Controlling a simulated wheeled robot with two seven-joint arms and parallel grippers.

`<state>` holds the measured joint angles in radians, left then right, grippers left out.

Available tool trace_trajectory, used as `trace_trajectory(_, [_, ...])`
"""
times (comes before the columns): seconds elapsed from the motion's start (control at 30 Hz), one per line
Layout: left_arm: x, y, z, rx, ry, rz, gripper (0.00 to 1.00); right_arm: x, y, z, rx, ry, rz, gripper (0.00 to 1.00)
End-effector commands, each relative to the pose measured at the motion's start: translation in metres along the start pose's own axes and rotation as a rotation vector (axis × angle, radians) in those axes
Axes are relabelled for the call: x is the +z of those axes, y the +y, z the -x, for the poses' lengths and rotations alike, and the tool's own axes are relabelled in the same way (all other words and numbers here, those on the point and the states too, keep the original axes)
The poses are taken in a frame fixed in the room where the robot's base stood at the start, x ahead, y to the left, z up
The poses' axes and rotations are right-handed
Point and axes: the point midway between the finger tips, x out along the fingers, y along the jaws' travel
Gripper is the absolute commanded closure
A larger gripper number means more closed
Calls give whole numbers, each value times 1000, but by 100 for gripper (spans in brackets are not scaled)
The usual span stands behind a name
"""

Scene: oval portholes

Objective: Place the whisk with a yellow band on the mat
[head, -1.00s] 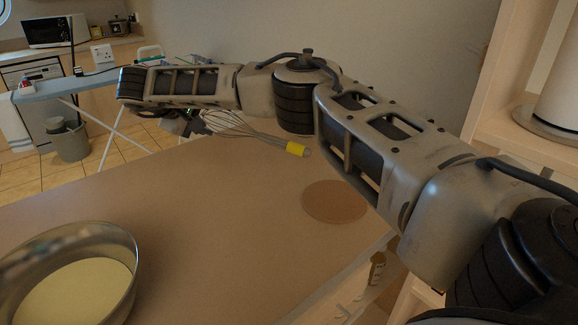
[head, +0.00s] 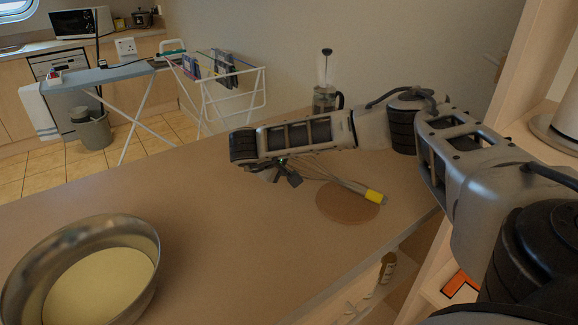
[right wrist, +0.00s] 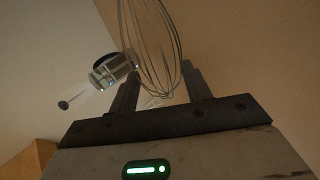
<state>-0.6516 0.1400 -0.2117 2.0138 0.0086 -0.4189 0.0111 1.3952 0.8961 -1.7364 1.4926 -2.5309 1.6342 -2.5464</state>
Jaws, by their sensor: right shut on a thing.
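The whisk has wire loops and a handle with a yellow band (head: 373,196) near its end. My right gripper (head: 284,174) is shut on the wire end, and the handle points right and slightly down. In the right wrist view the whisk's wires (right wrist: 150,45) pass between the fingers of my right gripper (right wrist: 160,90). The round brown mat (head: 343,213) lies on the counter, and the handle overlaps it in the head view. I cannot tell how far the whisk is above the mat. My left gripper is not in view.
A metal bowl (head: 145,240) with pale yellow contents stands on the counter (head: 220,235) at the left. A glass plunger jug (head: 325,97) stands at the far edge behind my right arm. A shelf unit (head: 530,75) stands at the right. The counter's middle is clear.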

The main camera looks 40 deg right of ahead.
Motion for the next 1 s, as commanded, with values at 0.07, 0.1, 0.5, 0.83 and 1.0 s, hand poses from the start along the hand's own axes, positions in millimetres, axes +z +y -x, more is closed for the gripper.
trace_trajectory(0.07, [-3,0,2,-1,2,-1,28,2,-12,-7,0,-2,5,79])
trace_trajectory(0.1, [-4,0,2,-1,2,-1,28,2,-16,-10,0,-1,4,79])
trace_trajectory(0.5, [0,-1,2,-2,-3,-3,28,2,-20,-13,-1,1,0,43])
trace_trajectory(0.83, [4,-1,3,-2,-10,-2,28,0,-20,2,-2,5,0,43])
trace_trajectory(1.0, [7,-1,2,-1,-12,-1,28,0,-20,36,-2,8,1,43])
